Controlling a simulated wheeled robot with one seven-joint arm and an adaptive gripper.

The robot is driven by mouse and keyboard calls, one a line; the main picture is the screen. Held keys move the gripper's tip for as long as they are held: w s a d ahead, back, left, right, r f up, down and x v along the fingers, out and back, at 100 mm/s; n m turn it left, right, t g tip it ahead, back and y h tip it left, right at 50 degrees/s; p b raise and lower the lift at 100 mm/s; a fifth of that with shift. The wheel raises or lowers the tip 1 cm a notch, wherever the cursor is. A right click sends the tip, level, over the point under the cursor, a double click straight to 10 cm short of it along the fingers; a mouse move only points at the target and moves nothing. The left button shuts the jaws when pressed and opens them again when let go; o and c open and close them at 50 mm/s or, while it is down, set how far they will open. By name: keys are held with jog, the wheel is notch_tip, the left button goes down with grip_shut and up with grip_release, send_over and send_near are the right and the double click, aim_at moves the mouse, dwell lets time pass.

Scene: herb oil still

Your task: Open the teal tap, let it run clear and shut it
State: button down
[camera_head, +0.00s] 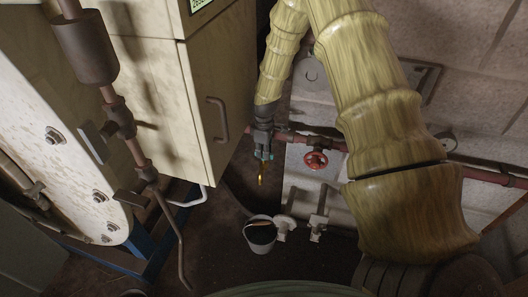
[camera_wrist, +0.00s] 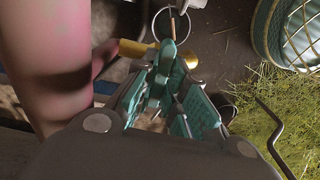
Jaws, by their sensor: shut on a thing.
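My gripper (camera_head: 263,143) reaches down beside the cabinet in the head view. In the wrist view my gripper (camera_wrist: 170,92) is shut on the teal tap handle (camera_wrist: 166,58), which lies between its teal-padded fingers. A brass tap body (camera_wrist: 132,49) shows behind the handle. A brass-coloured piece (camera_head: 261,180) hangs below my gripper in the head view. A bucket (camera_head: 249,241) with dark contents stands on the floor below; its rim (camera_wrist: 153,27) shows in the wrist view. A thin brownish streak crosses the bucket there; I cannot tell whether it is running liquid.
A pale cabinet (camera_head: 205,125) stands close left of my gripper. A red handwheel (camera_head: 316,160) sits on a pipe to the right. Two pale fittings (camera_head: 318,222) stand near the bucket. A wire basket (camera_wrist: 262,35) and straw (camera_wrist: 250,110) show in the wrist view.

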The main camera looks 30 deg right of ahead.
jog(key=c, duration=1.5)
grip_release()
jog(key=shift+r, duration=0.1)
notch_tip(320, 180, up, 12)
jog(key=shift+f, duration=0.1)
